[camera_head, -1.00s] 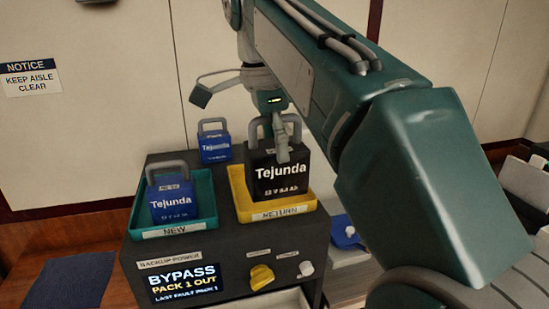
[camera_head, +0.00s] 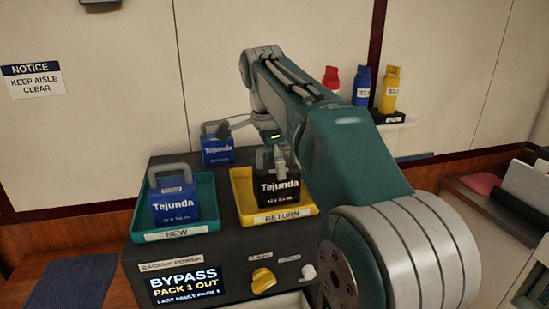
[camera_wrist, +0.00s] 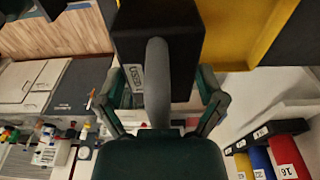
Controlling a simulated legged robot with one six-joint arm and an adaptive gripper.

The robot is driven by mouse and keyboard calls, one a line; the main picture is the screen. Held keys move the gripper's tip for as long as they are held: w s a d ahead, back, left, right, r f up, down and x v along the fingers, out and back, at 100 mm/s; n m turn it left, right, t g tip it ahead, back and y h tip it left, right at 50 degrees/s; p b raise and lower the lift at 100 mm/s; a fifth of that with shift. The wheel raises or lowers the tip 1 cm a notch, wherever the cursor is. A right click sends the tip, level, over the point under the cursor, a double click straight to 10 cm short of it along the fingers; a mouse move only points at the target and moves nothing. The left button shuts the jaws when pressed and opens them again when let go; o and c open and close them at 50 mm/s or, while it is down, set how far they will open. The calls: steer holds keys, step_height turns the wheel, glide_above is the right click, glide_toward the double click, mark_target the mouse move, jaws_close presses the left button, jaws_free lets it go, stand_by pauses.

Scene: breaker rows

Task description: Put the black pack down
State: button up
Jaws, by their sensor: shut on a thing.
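The black pack (camera_head: 279,188), lettered Tejunda, shows over the yellow RETURN tray (camera_head: 246,207) in the head view. My gripper (camera_head: 279,161) is above it, shut on its grey handle. In the wrist view, the handle (camera_wrist: 157,85) runs between the fingers of my gripper (camera_wrist: 158,98), with the black pack (camera_wrist: 155,35) beyond. The yellow tray (camera_wrist: 235,35) lies beyond the pack to the right. I cannot tell whether the pack touches the tray floor. My arm hides part of the tray's right side.
A blue pack (camera_head: 174,206) sits in the teal NEW tray (camera_head: 206,214) on the left. Another blue pack (camera_head: 217,150) stands behind. The cabinet screen (camera_head: 186,284) reads BYPASS. Below RETURN are a yellow knob (camera_head: 263,280) and a white knob (camera_head: 308,272). Bottles (camera_head: 361,86) stand on the back-right shelf.

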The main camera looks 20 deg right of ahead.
steer(key=shift+s+d+f, duration=0.1)
steer(key=shift+d+f, duration=0.05)
steer(key=shift+f, duration=0.4)
steer(key=shift+d+f, duration=0.1)
steer(key=shift+f, duration=0.45)
steer(key=shift+a, duration=0.15)
steer(key=shift+a, duration=0.15)
steer(key=o, duration=1)
steer(key=shift+f, duration=0.15)
steer(key=r, duration=0.7)
steer(key=shift+a+r, duration=0.1)
steer(key=shift+a, duration=0.25)
steer(key=shift+r, duration=0.2)
